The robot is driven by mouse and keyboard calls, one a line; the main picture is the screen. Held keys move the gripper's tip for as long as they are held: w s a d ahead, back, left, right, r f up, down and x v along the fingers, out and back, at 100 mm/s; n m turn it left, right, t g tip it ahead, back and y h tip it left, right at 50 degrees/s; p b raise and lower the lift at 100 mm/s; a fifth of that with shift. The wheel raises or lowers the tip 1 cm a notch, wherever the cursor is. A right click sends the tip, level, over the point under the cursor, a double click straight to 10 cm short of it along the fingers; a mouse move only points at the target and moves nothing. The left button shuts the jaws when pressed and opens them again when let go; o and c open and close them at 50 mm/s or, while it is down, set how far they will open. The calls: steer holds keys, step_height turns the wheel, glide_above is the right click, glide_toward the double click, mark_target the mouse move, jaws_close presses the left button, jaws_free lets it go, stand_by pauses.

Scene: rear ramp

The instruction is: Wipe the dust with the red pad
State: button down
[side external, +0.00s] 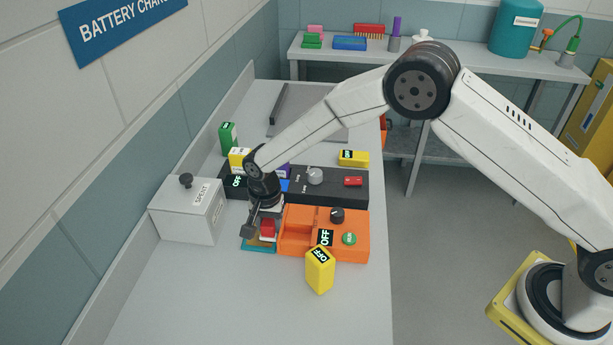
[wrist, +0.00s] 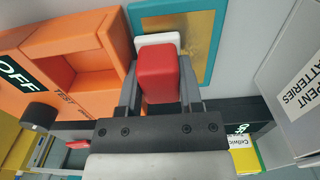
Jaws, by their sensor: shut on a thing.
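My gripper (side external: 259,221) points down at the bench and is shut on the red pad (side external: 268,230). In the wrist view the red pad (wrist: 160,78) sits between the two fingers, with a white part (wrist: 158,40) at its far end. The pad is over a teal-edged plate (wrist: 220,45) whose face bears a patchy golden-brown layer that looks like the dust (wrist: 200,32). The plate (side external: 247,247) also shows below my gripper in the side view. The pad hides part of it. I cannot tell whether pad and plate touch.
An orange tester (side external: 360,225) stands just right of the plate, with a yellow OFF block (side external: 320,272) before it. A grey spent-batteries box (side external: 185,220) is at left. A dark charger (side external: 335,192) with coloured blocks lies behind. The bench front (side external: 230,310) is clear.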

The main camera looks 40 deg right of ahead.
steer(key=shift+w+a, duration=1.35)
steer(key=shift+a, duration=0.05)
steer(key=shift+w+d+f, duration=0.15)
steer(key=shift+w+d, duration=0.35)
steer(key=shift+s, duration=0.1)
steer(key=shift+s+d+f, duration=0.2)
steer(key=shift+s+d, duration=1.25)
steer(key=shift+d, duration=0.05)
steer(key=shift+w+a+r, duration=0.1)
steer(key=shift+w+a+r, duration=0.2)
steer(key=shift+w+a, duration=1.2)
